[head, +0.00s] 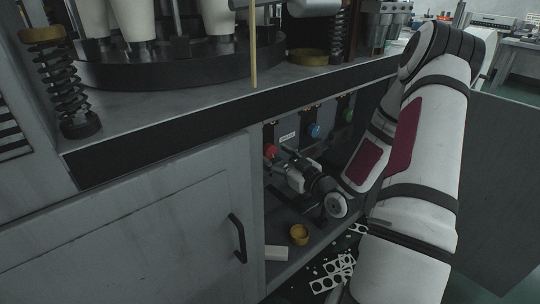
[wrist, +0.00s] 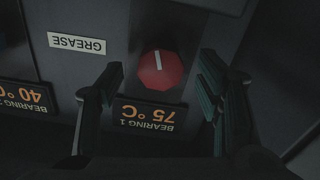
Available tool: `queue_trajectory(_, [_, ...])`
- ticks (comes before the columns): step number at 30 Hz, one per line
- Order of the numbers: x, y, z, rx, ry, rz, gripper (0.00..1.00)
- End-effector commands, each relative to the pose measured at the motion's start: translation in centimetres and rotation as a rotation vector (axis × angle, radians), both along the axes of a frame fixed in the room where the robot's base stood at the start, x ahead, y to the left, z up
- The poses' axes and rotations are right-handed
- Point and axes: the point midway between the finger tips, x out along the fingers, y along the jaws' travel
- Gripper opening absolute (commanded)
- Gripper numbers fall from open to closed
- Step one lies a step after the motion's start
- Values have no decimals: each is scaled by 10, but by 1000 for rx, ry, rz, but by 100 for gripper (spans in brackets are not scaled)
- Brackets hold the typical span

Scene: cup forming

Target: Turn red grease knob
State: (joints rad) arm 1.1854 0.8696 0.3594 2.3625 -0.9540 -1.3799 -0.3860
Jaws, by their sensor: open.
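The red grease knob (head: 270,150) is on the panel inside the open cabinet, at the left of a row of coloured knobs. In the wrist view the red knob (wrist: 161,70) is a faceted disc with a white pointer line, seen upside down above a display reading BEARING 1, 75 °C. My gripper (head: 283,160) reaches into the cabinet beside the knob. In the wrist view my gripper (wrist: 160,82) is open, with one finger to each side of the knob and gaps between. I cannot tell how far the fingertips are from the panel.
A blue knob (head: 314,131) and a green knob (head: 347,116) sit to the right of the red one. A GREASE label (wrist: 77,43) is on the panel. A yellow cup (head: 299,234) and a pale block (head: 277,252) lie on the cabinet floor. The closed left door (head: 130,240) borders the opening.

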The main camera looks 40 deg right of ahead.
Motion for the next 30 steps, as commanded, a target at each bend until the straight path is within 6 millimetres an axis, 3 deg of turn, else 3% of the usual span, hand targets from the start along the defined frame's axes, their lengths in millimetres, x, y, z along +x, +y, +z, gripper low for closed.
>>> queue_trajectory(7, [28, 1, 0, 0, 0, 2, 60])
queue_trajectory(18, [32, 1, 0, 1, 0, 0, 60])
queue_trajectory(24, [32, 1, 0, 1, 0, 0, 14])
queue_trajectory(30, [32, 1, 0, 5, 0, 0, 11])
